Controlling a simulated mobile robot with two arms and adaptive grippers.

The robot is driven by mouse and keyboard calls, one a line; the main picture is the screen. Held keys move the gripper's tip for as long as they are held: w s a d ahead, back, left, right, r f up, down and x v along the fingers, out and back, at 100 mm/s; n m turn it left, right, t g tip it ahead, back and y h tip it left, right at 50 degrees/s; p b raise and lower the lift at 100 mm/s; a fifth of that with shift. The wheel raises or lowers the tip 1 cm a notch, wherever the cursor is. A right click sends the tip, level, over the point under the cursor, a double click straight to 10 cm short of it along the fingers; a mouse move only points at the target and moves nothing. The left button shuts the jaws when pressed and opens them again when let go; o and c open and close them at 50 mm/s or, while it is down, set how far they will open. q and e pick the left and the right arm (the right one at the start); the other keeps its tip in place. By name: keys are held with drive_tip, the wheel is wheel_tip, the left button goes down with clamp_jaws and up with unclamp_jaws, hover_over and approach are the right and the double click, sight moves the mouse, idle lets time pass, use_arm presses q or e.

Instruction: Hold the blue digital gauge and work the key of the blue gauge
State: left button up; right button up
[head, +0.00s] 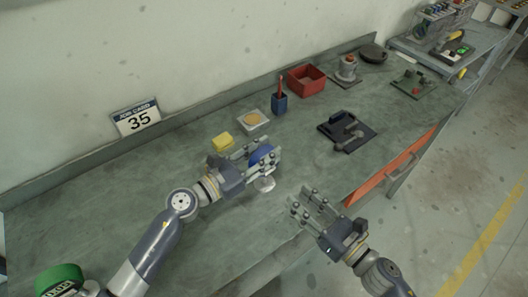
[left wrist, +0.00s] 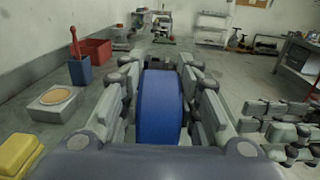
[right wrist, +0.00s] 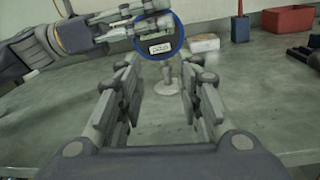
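The blue digital gauge (head: 262,155) has a round blue case above a small pale round base (right wrist: 172,91) on the bench. Its dark face with a pale display (right wrist: 160,48) shows in the right wrist view. My left gripper (head: 256,159) has its fingers on both sides of the case and appears shut on it; the blue case (left wrist: 160,106) fills the space between them in the left wrist view. My right gripper (head: 308,205) is open and empty at the bench's front edge, facing the gauge from a short distance. I cannot make out the key.
A yellow block (head: 222,141), a pale block with a tan disc (head: 253,120), a blue holder (head: 280,104) and a red bin (head: 306,80) stand behind. A black fixture (head: 347,131) lies to the right. An orange drawer front (head: 390,165) is below.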

clamp_jaws()
idle(1.2)
